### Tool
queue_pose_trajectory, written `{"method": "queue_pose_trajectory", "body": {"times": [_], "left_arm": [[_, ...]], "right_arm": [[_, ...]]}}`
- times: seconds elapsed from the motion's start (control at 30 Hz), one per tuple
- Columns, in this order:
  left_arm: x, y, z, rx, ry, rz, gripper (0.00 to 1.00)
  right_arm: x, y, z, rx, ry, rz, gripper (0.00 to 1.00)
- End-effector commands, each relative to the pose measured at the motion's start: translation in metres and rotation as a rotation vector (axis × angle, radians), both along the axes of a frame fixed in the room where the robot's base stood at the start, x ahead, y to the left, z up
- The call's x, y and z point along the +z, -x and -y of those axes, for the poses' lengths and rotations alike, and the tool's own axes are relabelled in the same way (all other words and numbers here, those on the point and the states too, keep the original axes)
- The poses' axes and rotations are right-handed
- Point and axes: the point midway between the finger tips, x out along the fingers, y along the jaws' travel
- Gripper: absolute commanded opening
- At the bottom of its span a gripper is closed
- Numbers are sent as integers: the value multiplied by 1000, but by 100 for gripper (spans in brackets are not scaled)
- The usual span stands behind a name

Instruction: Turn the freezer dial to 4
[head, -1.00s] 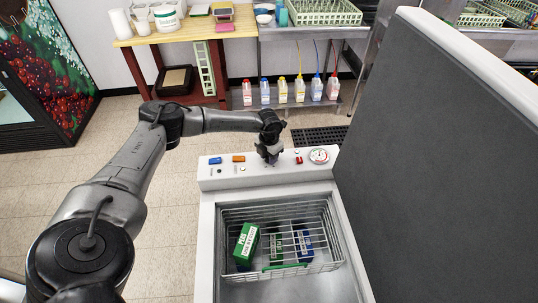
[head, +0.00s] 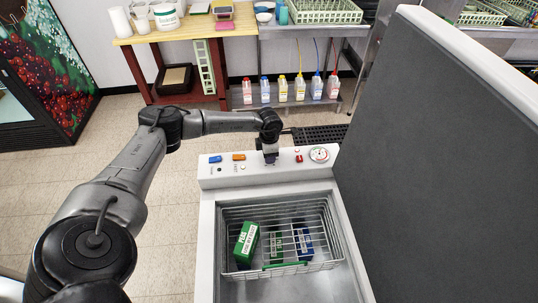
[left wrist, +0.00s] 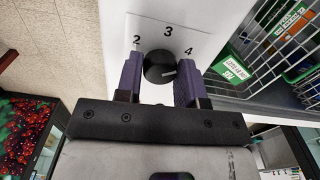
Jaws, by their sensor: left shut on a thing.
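The freezer dial (left wrist: 158,66) is a round black knob on the white panel, with 2, 3 and 4 printed around it. A pale pointer mark shows on the knob's right side, on the side of the 4 and a little below that numeral. My left gripper (left wrist: 159,82) has its two purple fingers on either side of the knob and is shut on it. In the head view the left gripper (head: 270,158) is over the freezer's back panel and hides the dial. My right gripper is in neither view.
The white freezer (head: 205,235) holds a wire basket (head: 228,213) with green and blue boxes. Blue and orange switches (head: 238,157) sit left of the gripper, a red switch and a round gauge (head: 319,154) right. The raised dark lid (head: 440,150) bounds the right side.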

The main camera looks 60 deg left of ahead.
Motion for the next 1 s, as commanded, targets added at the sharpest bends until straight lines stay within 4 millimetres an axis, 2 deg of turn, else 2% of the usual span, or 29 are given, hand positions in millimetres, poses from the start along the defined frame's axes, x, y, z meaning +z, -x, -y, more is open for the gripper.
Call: {"method": "queue_pose_trajectory", "body": {"times": [0.53, 0.57, 0.6, 0.8, 1.0], "left_arm": [[1, 0, 0, -18, 0, 1, 12], [1, 0, 0, -18, 1, 1, 38], [1, 0, 0, -18, 0, 1, 42], [0, 0, 0, -17, 0, 1, 61], [0, 0, 0, -17, 0, 0, 61]], "right_arm": [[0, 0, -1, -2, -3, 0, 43], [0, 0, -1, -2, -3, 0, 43], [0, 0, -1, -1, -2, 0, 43], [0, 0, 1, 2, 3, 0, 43], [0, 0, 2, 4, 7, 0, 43]]}}
